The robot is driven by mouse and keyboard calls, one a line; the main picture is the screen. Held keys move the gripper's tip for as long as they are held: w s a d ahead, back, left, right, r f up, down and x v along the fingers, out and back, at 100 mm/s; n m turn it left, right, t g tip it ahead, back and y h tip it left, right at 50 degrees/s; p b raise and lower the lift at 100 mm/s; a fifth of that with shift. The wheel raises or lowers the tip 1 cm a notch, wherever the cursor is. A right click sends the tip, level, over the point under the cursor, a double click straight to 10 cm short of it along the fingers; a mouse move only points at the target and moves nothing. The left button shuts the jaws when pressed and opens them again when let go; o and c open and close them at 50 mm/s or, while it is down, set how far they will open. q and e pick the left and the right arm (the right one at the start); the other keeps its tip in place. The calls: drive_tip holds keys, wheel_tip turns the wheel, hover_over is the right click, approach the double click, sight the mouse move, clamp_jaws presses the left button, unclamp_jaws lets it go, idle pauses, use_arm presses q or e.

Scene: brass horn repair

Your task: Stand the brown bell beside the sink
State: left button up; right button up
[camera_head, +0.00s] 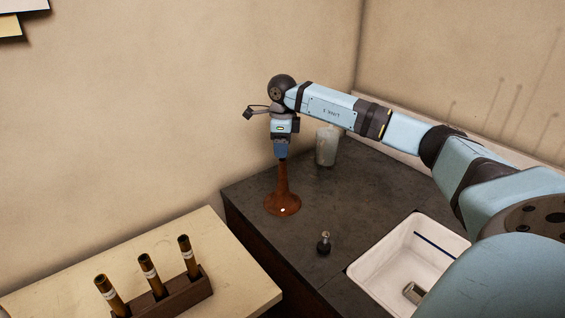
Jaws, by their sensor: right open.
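The brown bell (282,194) stands upright on the dark counter (345,205), flared end down, near the counter's left edge. The white sink (397,252) is set into the counter to the right of the bell and nearer to me. My right gripper (281,156) points down directly over the bell's narrow top end. Its jaws are open, and the fingertips are at the bell's top; I cannot tell whether they touch it. My left gripper is not in view.
A pale jar (327,146) stands behind the bell by my right arm. A small dark bottle (324,243) stands between bell and sink. A wooden rack (177,299) with brown tubes sits on the pale table (235,262) at left. Counter around the bottle is clear.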

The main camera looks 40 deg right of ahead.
wheel_tip(320, 180, up, 4)
drive_tip(key=shift+r, duration=0.2)
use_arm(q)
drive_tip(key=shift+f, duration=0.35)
